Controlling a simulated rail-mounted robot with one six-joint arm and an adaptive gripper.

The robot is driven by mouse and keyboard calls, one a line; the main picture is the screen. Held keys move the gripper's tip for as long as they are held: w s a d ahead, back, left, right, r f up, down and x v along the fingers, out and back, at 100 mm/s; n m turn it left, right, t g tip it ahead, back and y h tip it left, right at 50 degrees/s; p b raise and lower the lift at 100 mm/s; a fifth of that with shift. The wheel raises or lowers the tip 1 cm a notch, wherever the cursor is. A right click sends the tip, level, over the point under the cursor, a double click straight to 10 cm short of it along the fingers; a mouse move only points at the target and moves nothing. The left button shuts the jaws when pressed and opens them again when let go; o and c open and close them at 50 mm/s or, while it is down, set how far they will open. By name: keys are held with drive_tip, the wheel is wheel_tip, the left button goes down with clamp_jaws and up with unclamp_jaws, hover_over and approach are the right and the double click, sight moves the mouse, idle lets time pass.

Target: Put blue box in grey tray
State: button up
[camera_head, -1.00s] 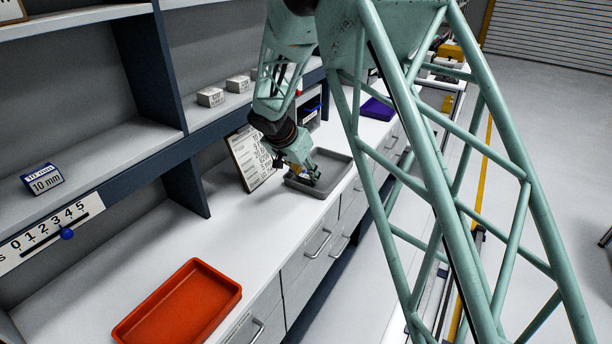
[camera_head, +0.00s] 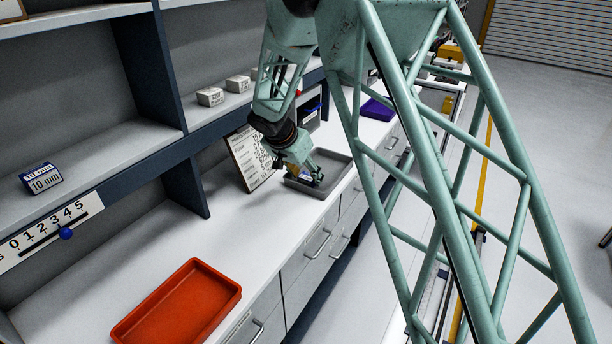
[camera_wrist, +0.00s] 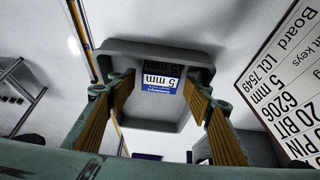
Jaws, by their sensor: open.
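The blue box (camera_wrist: 160,79), blue and white with "5 mm" on it, is in the grey tray (camera_wrist: 198,58) in the wrist view. The grey tray also shows on the counter in the head view (camera_head: 337,162). My gripper (camera_wrist: 160,90) is open, with one finger on each side of the box; I cannot tell whether either finger touches it. In the head view my gripper (camera_head: 310,178) is low over the tray, and the box is mostly hidden there.
A printed board (camera_head: 249,160) leans behind the tray. An orange tray (camera_head: 182,305) lies on the near counter. A blue and white "10 mm" box (camera_head: 42,179) and pale boxes (camera_head: 210,97) sit on the shelf. A purple tray (camera_head: 377,109) is farther back. The counter between the trays is clear.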

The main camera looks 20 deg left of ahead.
drive_tip(key=shift+r+p, duration=0.2)
drive_tip(key=shift+p, duration=0.15)
drive_tip(key=v, duration=1.2)
drive_tip(key=shift+p, duration=0.35)
drive_tip(key=shift+d, duration=0.1)
idle(0.5)
